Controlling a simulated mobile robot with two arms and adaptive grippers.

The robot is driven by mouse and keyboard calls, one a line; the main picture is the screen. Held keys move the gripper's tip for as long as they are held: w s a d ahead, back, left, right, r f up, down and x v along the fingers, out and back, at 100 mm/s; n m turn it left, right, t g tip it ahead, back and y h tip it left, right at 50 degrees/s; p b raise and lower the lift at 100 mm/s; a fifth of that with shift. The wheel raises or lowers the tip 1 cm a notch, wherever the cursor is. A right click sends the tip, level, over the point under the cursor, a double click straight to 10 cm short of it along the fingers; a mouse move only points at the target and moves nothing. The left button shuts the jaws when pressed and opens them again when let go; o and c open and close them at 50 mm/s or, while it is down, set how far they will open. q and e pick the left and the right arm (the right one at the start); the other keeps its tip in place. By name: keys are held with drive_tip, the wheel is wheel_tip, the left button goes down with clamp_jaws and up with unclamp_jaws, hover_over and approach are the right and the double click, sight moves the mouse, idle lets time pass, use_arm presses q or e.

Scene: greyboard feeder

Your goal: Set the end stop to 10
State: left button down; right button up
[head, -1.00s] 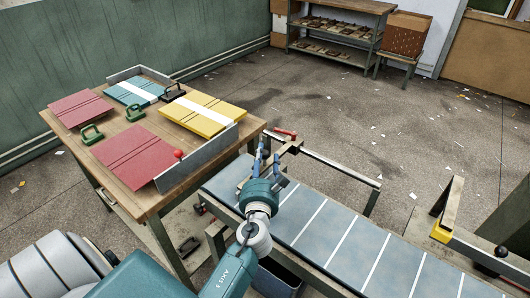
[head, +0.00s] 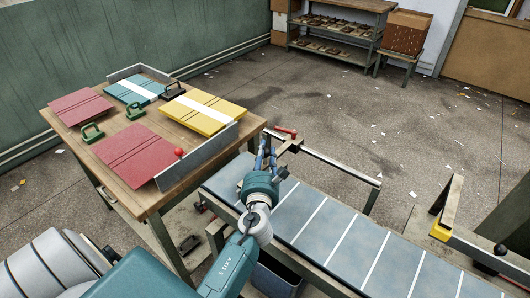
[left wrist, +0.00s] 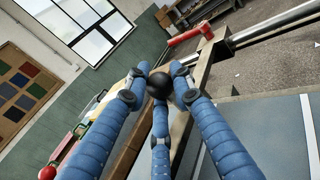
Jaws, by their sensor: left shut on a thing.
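The end stop appears to be the wooden-faced bar (left wrist: 200,75) with a red lever (left wrist: 190,36) and a black ball knob (left wrist: 159,86). In the head view, the red lever (head: 283,131) lies at the near end of the metal rail (head: 340,165), beside the belt. My left gripper (left wrist: 160,90) has its blue fingers closed around the black knob. In the head view, the left gripper (head: 266,158) hides the knob and part of the bar. No scale numbers are readable. My right gripper is out of view.
The belt (head: 327,228) with white cross lines runs to the lower right. A wooden table (head: 150,200) with coloured boards and a metal fence (head: 200,158) stands close left of the gripper. Another rail with a yellow block (head: 440,232) stands at right.

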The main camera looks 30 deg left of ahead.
use_arm(q)
drive_tip(key=shift+a+r, duration=0.1)
drive_tip(key=shift+r, duration=0.15)
drive_tip(key=shift+f, duration=0.1)
drive_tip(key=c, duration=1.5)
unclamp_jaws()
drive_tip(key=shift+o, duration=0.2)
drive_tip(key=shift+s, duration=0.1)
drive_tip(key=shift+s+d+f, duration=0.1)
drive_tip(key=shift+s+d, duration=0.1)
drive_tip(key=shift+s, duration=0.05)
drive_tip(key=v, duration=1.1)
drive_tip(key=shift+s, duration=0.1)
